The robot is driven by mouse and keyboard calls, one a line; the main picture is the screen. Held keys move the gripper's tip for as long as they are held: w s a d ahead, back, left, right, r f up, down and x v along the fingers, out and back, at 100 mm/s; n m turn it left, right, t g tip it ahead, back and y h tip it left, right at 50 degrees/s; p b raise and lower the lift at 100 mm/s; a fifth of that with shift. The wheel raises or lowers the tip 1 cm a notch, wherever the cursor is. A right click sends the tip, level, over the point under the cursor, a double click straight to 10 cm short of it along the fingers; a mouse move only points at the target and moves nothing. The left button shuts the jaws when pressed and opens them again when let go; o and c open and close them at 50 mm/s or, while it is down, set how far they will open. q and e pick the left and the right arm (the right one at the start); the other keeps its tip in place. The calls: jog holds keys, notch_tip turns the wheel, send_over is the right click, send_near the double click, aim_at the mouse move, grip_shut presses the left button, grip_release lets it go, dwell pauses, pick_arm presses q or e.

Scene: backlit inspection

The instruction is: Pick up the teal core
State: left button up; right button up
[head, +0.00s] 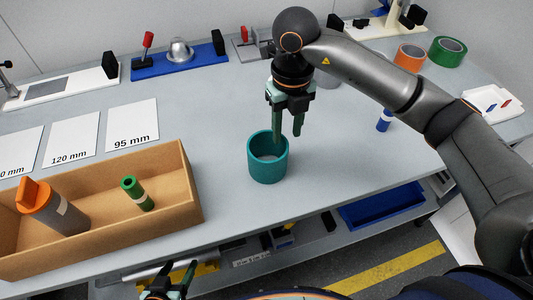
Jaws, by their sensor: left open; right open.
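The teal core (267,171), a hollow open-topped cylinder, stands upright on the grey table near its front edge. My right gripper (288,142) points down at the core's back right, fingers apart and nothing between them. Its left finger overlaps the core's back right rim in the picture; I cannot tell whether that finger is inside, above or behind the wall. My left gripper (178,269) is low at the bottom edge, below and in front of the table edge, open and empty.
A cardboard box (190,190) at left holds an orange-topped grey cylinder (55,208) and a green-topped cylinder (137,194). Label cards (132,126) lie behind it. Blue cylinder (384,120), orange roll (410,58) and green roll (448,51) are at right. Table around the core is clear.

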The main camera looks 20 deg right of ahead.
aim_at(262, 142)
jog(key=f, duration=0.7)
jog(key=shift+s+a+f, duration=0.2)
jog(key=shift+s+f, duration=0.05)
jog(key=shift+f, duration=0.1)
grip_shut()
dwell(1.1)
